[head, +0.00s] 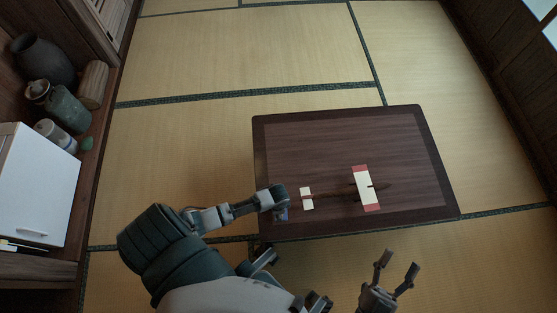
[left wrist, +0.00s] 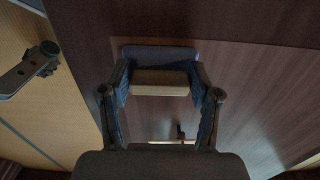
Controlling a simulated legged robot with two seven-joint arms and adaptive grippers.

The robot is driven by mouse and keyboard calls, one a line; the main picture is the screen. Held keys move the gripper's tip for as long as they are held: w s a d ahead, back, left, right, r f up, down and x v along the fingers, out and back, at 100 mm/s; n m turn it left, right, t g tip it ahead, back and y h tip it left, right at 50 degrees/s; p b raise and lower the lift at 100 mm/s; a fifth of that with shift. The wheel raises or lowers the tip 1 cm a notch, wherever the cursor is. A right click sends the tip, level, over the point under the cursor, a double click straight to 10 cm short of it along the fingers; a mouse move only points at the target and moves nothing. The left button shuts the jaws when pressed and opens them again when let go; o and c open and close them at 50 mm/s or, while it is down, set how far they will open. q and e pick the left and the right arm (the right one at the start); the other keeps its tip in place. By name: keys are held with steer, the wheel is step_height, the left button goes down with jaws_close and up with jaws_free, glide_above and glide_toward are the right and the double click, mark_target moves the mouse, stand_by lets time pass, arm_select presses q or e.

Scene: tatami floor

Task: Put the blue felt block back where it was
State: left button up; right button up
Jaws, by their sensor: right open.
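The blue felt block (left wrist: 160,55) has a blue slab and a beige part (left wrist: 160,82). In the left wrist view it sits between the two fingers of my left gripper (left wrist: 161,80), whose tips press close on its sides. In the head view a small blue bit of the block (head: 282,215) shows under my left gripper (head: 279,207), at the near left edge of the table. The gripper hides most of it, and I cannot tell whether it touches the table. My right gripper (head: 396,267) is open and empty, in front of the table's near edge.
The low dark table (head: 340,135) has a clear far half. A small white card (head: 306,198), a white piece with red ends (head: 364,187) and a thin brown stick (head: 335,193) lie near its front. A shelf with jars (head: 42,65) and a white cabinet (head: 35,185) stand at left.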

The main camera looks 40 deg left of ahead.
arm_select(q)
steer(key=o, duration=0.4)
steer(key=shift+c, duration=0.2)
arm_select(e)
steer(key=shift+w+a+f, duration=0.1)
